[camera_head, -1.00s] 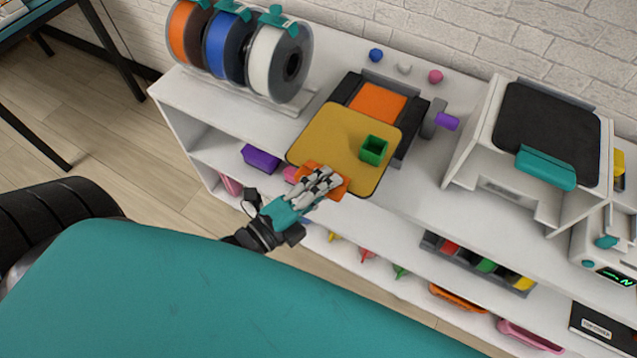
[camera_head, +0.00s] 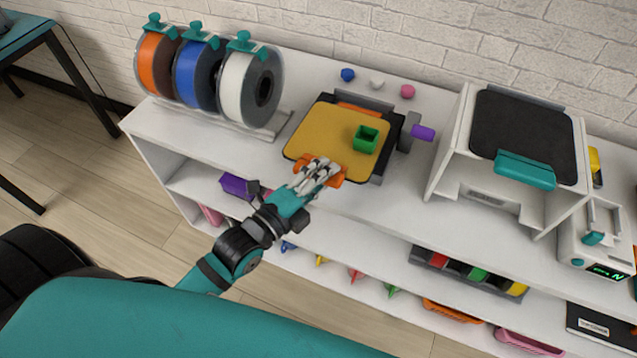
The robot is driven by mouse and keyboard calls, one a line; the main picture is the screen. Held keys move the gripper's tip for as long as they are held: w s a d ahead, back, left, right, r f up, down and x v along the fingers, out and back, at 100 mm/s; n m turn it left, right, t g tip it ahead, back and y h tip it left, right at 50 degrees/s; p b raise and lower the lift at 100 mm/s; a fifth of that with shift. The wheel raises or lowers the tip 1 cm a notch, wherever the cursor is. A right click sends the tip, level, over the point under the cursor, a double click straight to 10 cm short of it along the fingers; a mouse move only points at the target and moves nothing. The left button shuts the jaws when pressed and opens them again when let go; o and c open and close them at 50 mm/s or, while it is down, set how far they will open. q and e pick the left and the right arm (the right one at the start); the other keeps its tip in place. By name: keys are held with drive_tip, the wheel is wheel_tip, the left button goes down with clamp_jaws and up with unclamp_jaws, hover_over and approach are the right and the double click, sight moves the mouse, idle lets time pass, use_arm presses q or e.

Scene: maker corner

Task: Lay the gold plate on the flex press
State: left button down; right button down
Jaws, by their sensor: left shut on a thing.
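The gold plate (camera_head: 320,128) is a flat square with rounded corners and an orange grip at its front edge. A green open box (camera_head: 366,138) stands on its right part. My left gripper (camera_head: 322,174) is shut on the plate's orange grip. The plate lies over most of the flex press (camera_head: 384,95), a dark frame with an orange bed and a purple-handled knob (camera_head: 422,133) at its right. Most of the bed is hidden under the plate. I cannot tell whether the plate touches the press. My right gripper is not in view.
Filament spools (camera_head: 245,88) stand left of the press on the white shelf (camera_head: 290,215). A white machine with a dark lid (camera_head: 525,135) stands to the right. Small balls (camera_head: 377,83) lie behind the press. The shelf is bare around the press's right front.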

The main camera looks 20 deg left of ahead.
sight(337, 152)
use_arm(q)
drive_tip(key=shift+w+d+b, duration=0.15)
drive_tip(key=shift+w+b, duration=0.85)
drive_tip(key=shift+w, duration=2.45)
drive_tip(key=shift+f+b, duration=0.75)
drive_tip(key=shift+f, duration=0.5)
unclamp_jaws()
drive_tip(key=shift+f, duration=0.1)
drive_tip(key=shift+f, duration=0.2)
